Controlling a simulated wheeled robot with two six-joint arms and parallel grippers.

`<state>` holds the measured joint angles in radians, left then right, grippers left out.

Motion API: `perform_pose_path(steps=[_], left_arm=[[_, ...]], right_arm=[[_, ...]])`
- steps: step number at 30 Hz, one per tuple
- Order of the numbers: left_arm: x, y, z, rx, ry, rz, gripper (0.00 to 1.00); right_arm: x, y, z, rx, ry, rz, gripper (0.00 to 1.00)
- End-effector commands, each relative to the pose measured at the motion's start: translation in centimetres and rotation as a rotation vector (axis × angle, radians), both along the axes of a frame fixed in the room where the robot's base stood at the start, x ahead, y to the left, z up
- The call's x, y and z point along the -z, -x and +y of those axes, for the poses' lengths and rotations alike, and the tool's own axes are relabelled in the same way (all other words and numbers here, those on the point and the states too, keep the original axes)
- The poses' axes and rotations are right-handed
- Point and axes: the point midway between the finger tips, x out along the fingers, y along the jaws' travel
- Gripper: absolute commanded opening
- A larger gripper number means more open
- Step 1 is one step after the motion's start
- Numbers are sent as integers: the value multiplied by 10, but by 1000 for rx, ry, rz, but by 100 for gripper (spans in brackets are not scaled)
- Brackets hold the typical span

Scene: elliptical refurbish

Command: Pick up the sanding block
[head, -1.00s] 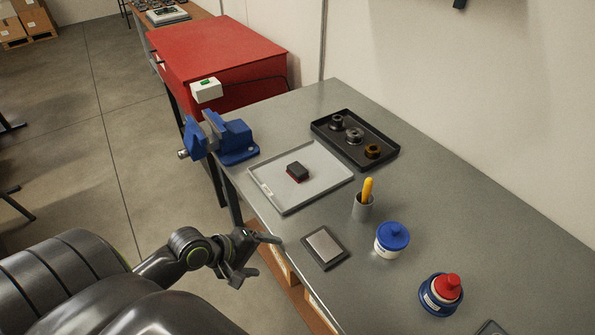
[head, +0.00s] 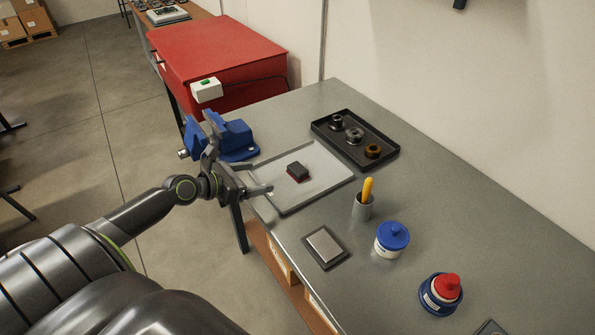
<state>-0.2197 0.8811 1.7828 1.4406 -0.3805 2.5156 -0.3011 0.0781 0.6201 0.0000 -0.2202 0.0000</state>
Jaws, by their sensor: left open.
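The sanding block (head: 297,172) is a small dark block with a reddish lower edge. It lies on the light grey tray (head: 312,190) on the workbench. My left gripper (head: 262,178) is open and empty, with its fingers over the tray's left edge and pointing right toward the block. It is apart from the block. My right gripper is not in view.
A blue vise (head: 232,138) stands close behind my left gripper. A black tray (head: 385,142) with metal parts lies at the back right. A grey cup (head: 362,208), a blue-lidded jar (head: 391,240), a red-capped container (head: 441,294) and a flat plate (head: 325,247) stand nearer.

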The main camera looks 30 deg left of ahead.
Motion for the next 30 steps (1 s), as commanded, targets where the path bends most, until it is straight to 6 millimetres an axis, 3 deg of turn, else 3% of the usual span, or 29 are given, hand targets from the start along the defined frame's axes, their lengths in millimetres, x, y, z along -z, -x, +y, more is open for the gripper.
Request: perform_pose_path(steps=[12,23,30], left_arm=[[29,-68,-25,3,2,-2,82],[39,-94,-34,3,-1,0,82],[51,-123,-44,2,-2,0,82]], right_arm=[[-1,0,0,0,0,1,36],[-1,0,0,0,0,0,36],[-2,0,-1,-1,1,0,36]])
